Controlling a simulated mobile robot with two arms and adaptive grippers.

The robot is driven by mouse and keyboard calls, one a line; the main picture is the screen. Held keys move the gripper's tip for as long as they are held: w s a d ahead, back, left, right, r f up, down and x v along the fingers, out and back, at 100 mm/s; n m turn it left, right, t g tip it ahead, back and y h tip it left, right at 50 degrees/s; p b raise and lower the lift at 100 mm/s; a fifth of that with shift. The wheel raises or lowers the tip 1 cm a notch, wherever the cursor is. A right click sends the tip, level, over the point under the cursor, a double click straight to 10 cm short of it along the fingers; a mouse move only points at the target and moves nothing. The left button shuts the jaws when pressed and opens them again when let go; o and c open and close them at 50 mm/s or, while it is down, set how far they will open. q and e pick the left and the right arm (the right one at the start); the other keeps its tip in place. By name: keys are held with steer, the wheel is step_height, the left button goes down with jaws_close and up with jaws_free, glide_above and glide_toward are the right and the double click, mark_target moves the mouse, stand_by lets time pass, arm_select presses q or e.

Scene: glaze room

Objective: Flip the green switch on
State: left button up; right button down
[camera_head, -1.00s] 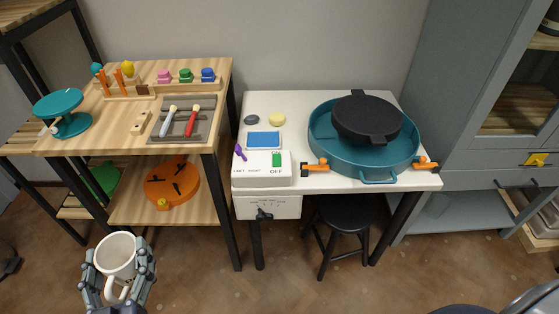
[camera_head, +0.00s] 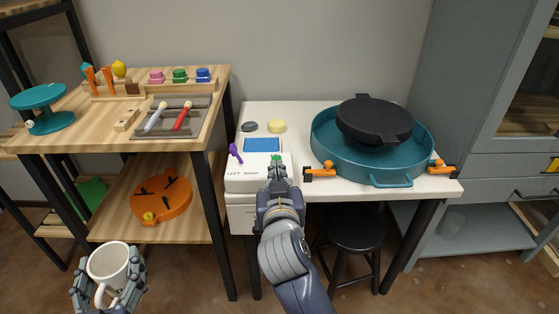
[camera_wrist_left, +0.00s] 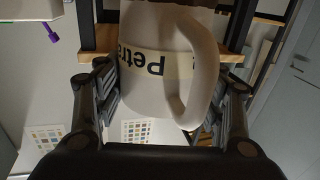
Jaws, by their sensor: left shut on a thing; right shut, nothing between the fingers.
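The green switch (camera_head: 276,157) is on the white switch box (camera_head: 240,185) at the front left of the white table. Only a small part of it shows above my right gripper (camera_head: 277,172), so its position is hidden. My right gripper is shut and empty, with its tips right at the switch; I cannot tell whether they touch it. My left gripper (camera_head: 109,284) is shut on a white mug (camera_head: 107,261), held low in front of the wooden shelf. The mug (camera_wrist_left: 155,90) fills the left wrist view, its name label upside down.
A purple switch (camera_head: 235,152) stands on the same box, left of the green one. A teal basin (camera_head: 325,155) holding a black round piece (camera_head: 374,120) is on the right, with orange clamps beside it. A black stool (camera_head: 355,230) is under the table.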

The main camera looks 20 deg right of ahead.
arm_select(q)
steer(key=shift+w+f, duration=0.1)
steer(key=shift+f, duration=0.1)
arm_select(e)
steer(key=r, duration=0.3)
steer(key=shift+s+d+r+m+t+h, duration=0.3)
steer(key=shift+d+m, duration=0.05)
steer(key=shift+m, duration=0.05)
steer(key=shift+w, duration=0.1)
arm_select(q)
steer(key=shift+f+b, duration=0.4)
steer(key=shift+b, duration=0.15)
arm_select(e)
steer(key=x, duration=0.9)
arm_select(q)
steer(key=shift+f+b, duration=0.4)
arm_select(e)
steer(key=f, duration=0.1)
steer(key=w+f, duration=0.1)
steer(key=shift+w+d+f, duration=0.1)
steer(key=shift+d+f, duration=0.15)
arm_select(q)
steer(key=shift+f, duration=0.2)
arm_select(e)
steer(key=shift+w+f, duration=0.1)
steer(key=shift+f, duration=0.75)
